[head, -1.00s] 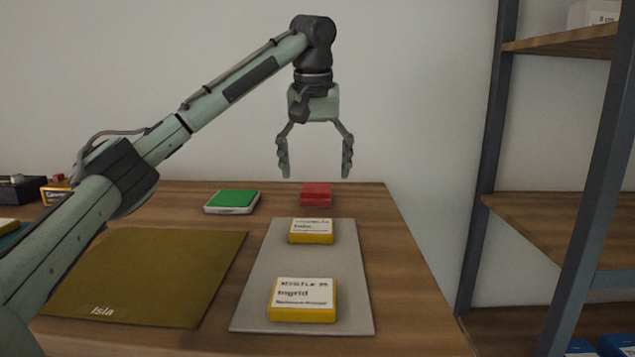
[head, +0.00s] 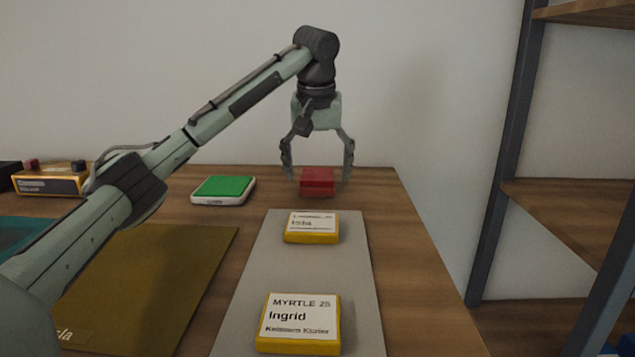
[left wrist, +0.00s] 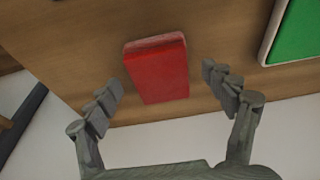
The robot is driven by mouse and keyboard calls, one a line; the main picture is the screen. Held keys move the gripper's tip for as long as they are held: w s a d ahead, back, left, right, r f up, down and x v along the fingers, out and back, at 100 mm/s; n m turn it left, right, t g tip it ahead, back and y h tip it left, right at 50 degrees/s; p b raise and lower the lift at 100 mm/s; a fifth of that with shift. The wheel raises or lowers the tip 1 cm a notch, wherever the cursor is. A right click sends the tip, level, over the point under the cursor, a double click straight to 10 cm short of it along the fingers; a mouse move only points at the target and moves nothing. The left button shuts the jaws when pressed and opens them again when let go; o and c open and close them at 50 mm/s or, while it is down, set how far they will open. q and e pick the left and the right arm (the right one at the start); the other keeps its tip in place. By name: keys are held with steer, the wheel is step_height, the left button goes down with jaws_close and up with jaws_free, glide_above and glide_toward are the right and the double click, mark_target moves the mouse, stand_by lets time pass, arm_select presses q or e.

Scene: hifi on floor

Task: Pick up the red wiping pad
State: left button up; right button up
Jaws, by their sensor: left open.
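The red wiping pad (head: 317,182) lies on the wooden table near its back edge, beyond the grey mat. My left gripper (head: 318,175) is open, pointing down, with its fingers at either side of the pad in the head view. In the left wrist view the red pad (left wrist: 157,69) lies ahead of and between the open fingertips (left wrist: 165,82), with nothing held. Whether the fingers are level with the pad cannot be told. My right gripper is not in view.
A green pad in a white tray (head: 223,201) lies left of the red pad. Two yellow labelled boxes (head: 311,236) (head: 298,345) lie on the grey mat (head: 257,275). An olive mat (head: 190,265) is at left. A shelf rack (head: 505,150) stands at right.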

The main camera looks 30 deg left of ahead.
mark_target(318, 172)
arm_select(q)
steer(key=shift+w+a+f, duration=0.1)
steer(key=shift+w+f, duration=0.05)
steer(key=shift+f, duration=0.35)
steer(key=c, duration=1.2)
steer(key=shift+r, duration=0.2)
steer(key=shift+c, duration=0.2)
step_height(318, 172, up, 4)
steer(key=shift+r, duration=0.2)
steer(key=s+d+r, duration=0.1)
steer(key=s+r, duration=0.5)
steer(key=s, duration=0.5)
steer(key=shift+s, duration=0.3)
steer(key=shift+r, duration=0.1)
